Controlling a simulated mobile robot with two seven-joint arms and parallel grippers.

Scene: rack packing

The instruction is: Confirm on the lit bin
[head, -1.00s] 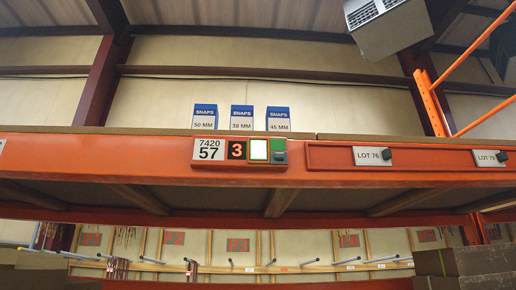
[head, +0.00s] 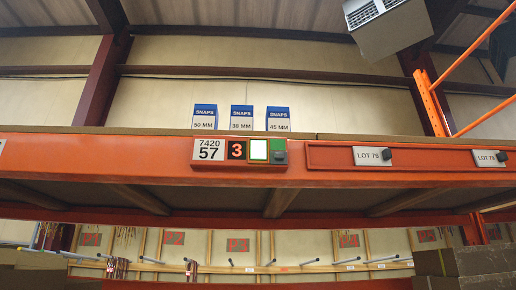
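On the orange shelf beam sits a bin module with a white label reading 7420 57 (head: 209,149), a dark display showing a red 3 (head: 237,150), a bright lit panel (head: 259,150) and a green part with a small dark button (head: 280,157) at its right. Above it on the shelf stand three blue-and-white boxes marked SNAPS: 50 MM (head: 205,117), 38 MM (head: 242,118) and 45 MM (head: 278,119). Neither of my grippers shows in the head view.
The orange beam (head: 100,152) spans the whole view. To the right it carries the tags LOT 76 (head: 367,156) and another LOT tag (head: 485,158). Below hang rods on a rail (head: 310,268). Brown boxes (head: 465,262) stand at lower right. An orange upright (head: 432,103) rises at right.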

